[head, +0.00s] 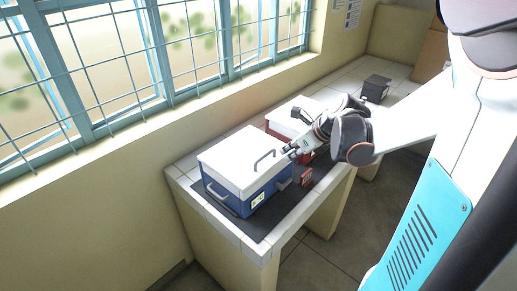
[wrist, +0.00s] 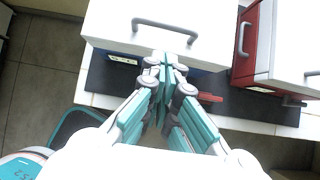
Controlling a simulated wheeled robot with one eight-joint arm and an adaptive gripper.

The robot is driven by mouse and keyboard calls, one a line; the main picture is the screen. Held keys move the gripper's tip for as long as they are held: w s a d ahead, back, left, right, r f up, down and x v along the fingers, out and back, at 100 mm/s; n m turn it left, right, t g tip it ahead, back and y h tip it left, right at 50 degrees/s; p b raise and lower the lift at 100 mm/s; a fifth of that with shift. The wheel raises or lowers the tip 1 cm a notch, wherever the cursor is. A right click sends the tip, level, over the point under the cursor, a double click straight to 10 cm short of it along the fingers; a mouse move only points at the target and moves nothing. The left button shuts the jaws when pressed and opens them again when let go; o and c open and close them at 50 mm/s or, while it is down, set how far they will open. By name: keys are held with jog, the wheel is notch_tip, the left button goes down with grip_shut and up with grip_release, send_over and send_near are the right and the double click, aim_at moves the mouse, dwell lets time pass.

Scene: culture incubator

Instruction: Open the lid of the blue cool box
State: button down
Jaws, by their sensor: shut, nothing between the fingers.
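The blue cool box (head: 247,200) stands on the dark mat on the bench, with its white lid (head: 232,160) down on it. A grey handle (head: 265,158) stands up from the lid near its right edge. The handle also shows in the wrist view (wrist: 165,27), above my fingertips in the picture. My gripper (head: 287,151) is shut and empty, close to the handle side of the lid. In the wrist view my gripper (wrist: 166,62) overlaps the lid's edge and hides part of the box's blue side. I cannot tell whether the fingertips touch the lid.
A red box (head: 283,122) with a white lid stands beyond the blue one, partly behind my arm. A small red item (head: 306,176) lies on the mat beside the blue box. A dark box (head: 376,88) stands at the bench's far end. A barred window lines the wall behind.

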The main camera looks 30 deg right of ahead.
aim_at(268, 166)
jog(key=b+x, duration=0.2)
jog(key=x, duration=0.8)
jog(key=shift+s+b, duration=0.1)
jog(key=shift+b, duration=0.25)
jog(key=shift+r, duration=0.1)
